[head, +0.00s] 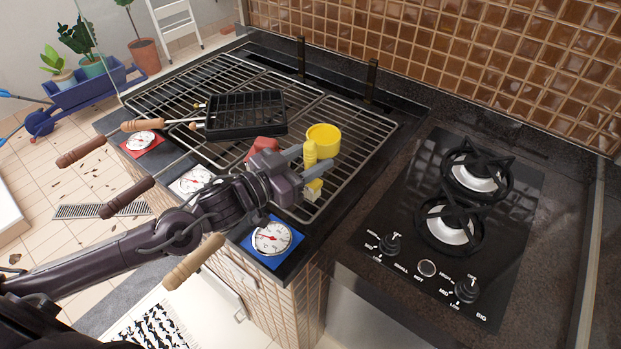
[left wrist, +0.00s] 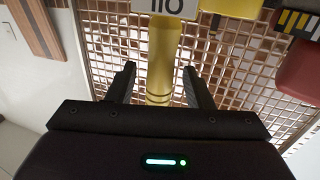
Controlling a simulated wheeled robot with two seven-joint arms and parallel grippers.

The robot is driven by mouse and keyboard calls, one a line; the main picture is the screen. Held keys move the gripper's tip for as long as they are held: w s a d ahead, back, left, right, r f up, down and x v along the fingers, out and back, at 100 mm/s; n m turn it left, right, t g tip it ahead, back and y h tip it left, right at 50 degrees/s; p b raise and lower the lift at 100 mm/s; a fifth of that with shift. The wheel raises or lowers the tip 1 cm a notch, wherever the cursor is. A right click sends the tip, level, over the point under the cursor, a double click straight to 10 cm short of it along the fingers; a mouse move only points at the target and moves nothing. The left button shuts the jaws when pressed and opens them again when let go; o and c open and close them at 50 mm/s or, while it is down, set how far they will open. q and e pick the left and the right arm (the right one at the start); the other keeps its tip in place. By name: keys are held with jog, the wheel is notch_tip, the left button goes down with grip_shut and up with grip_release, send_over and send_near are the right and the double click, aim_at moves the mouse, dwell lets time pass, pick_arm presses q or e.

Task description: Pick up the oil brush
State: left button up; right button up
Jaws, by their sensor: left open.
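The oil brush (head: 310,154) is yellow, with a white label, and rests on the grill grate beside a yellow cup. In the left wrist view its yellow handle (left wrist: 162,50) runs away from me, with the upside-down lettered label (left wrist: 170,7) at the top edge. My left gripper (head: 306,163) is open at the brush, one finger on each side. In the left wrist view the handle lies between the fingers of the gripper (left wrist: 159,75), with gaps on both sides. My right gripper is out of view.
The yellow cup (head: 324,135) stands just behind the brush. A red object (head: 262,146) lies to the left, partly behind my gripper. A black grill basket (head: 245,113) lies on the grate (head: 352,145). A gas hob (head: 400,205) is at the right, and wooden-handled levers stick out in front.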

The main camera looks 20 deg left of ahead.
pick_arm(q)
grip_shut()
dwell(0.3)
jog(key=shift+r, duration=0.15)
notch_tip(320, 180, up, 20)
jog(key=shift+p, duration=0.35)
